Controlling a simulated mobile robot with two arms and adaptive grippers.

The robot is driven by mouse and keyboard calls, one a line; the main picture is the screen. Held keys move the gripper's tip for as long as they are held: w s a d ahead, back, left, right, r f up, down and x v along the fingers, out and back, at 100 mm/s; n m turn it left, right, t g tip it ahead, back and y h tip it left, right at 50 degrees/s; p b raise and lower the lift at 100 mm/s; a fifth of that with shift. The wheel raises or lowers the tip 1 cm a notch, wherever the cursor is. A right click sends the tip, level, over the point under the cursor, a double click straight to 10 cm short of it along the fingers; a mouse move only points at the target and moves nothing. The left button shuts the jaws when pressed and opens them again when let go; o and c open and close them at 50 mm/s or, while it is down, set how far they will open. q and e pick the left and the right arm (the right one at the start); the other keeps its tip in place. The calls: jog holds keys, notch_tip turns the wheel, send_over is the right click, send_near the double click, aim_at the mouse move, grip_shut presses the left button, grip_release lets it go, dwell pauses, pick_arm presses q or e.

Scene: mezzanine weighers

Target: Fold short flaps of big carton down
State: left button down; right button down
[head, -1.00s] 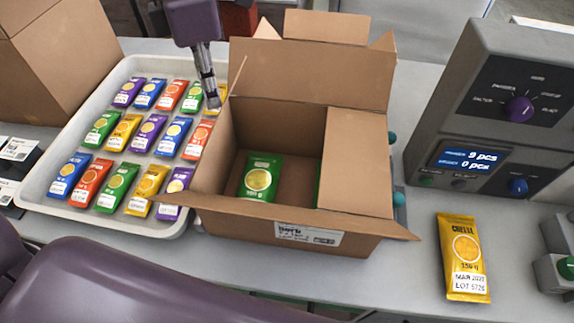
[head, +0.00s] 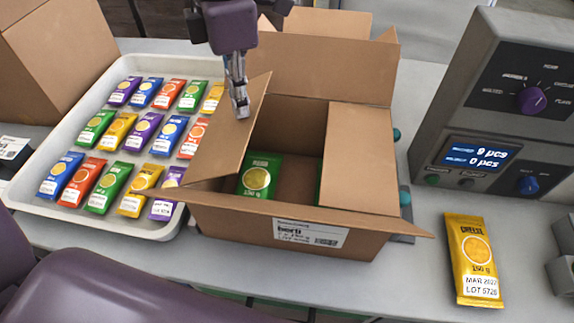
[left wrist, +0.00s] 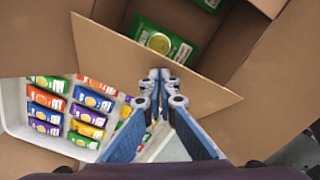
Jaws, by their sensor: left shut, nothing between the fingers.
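The big carton (head: 255,228) stands open on the bench with a green packet (head: 259,177) inside; part of a second green item shows under the right flap. Its right short flap (head: 357,158) lies folded inward over the opening. Its left short flap (head: 232,140) is tilted up and inward, partly over the opening. The long flaps stand out at the back and front. My left gripper (head: 241,108) is shut and empty, its tips at the outer side of the left short flap. In the left wrist view the closed fingertips (left wrist: 160,76) are against or very near that flap (left wrist: 150,65).
A white tray (head: 28,198) of several coloured packets lies left of the carton. A weigher (head: 500,110) stands at the right, with a yellow packet (head: 472,260) in front of it. Another carton (head: 62,60) stands at the back left.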

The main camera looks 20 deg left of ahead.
aim_at(251, 117)
pick_arm(q)
jog(key=shift+w+d+f, duration=0.1)
jog(key=shift+d+f, duration=0.2)
jog(key=shift+d, duration=0.1)
jog(key=shift+f, duration=0.1)
jog(key=f+b, duration=0.2)
jog(key=shift+d+f+b, duration=0.1)
jog(key=shift+d+b, duration=0.2)
jog(key=shift+d, duration=0.1)
jog(key=shift+d+f+b, duration=0.3)
jog(key=shift+f+b, duration=0.1)
jog(key=shift+f, duration=0.05)
jog(key=shift+w+r, duration=0.1)
jog(key=shift+f+b, duration=0.7)
jog(key=shift+f, duration=0.15)
notch_tip(251, 117, up, 9)
jog(key=p, duration=0.6)
jog(key=shift+r, duration=0.1)
